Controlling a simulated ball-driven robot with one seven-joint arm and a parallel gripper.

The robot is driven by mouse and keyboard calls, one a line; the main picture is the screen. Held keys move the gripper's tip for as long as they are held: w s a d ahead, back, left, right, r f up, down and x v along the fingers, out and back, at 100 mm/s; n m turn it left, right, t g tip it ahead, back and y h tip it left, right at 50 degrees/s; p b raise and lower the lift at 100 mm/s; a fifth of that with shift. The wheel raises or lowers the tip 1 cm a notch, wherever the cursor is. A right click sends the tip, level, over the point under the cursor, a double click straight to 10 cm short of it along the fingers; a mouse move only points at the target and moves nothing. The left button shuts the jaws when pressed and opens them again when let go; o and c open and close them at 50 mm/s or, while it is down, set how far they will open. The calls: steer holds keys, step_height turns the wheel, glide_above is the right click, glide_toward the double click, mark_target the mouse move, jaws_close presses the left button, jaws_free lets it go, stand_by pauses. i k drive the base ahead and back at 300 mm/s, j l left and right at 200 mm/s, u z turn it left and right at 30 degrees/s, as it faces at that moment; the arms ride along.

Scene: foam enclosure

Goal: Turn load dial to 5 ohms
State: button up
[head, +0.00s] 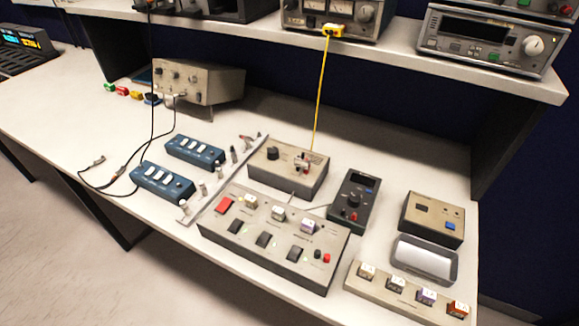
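A grey box (288,178) stands on the bench near the middle of the head view. A black round knob (272,153) sits on its top at the left, and a pale and red fitting (302,163) at the right. This knob may be the load dial, but its markings are too small to read, so I cannot tell its setting. My gripper is not in view.
In front is a wider control box (273,240) with several switches. A dark handheld meter (353,201) stands to its right. A yellow cable (321,95) hangs from the shelf to the grey box. A silver rail (218,188) and blue modules (163,183) stand left.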

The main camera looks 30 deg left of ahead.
mark_target(273, 151)
steer(key=u, duration=1.05)
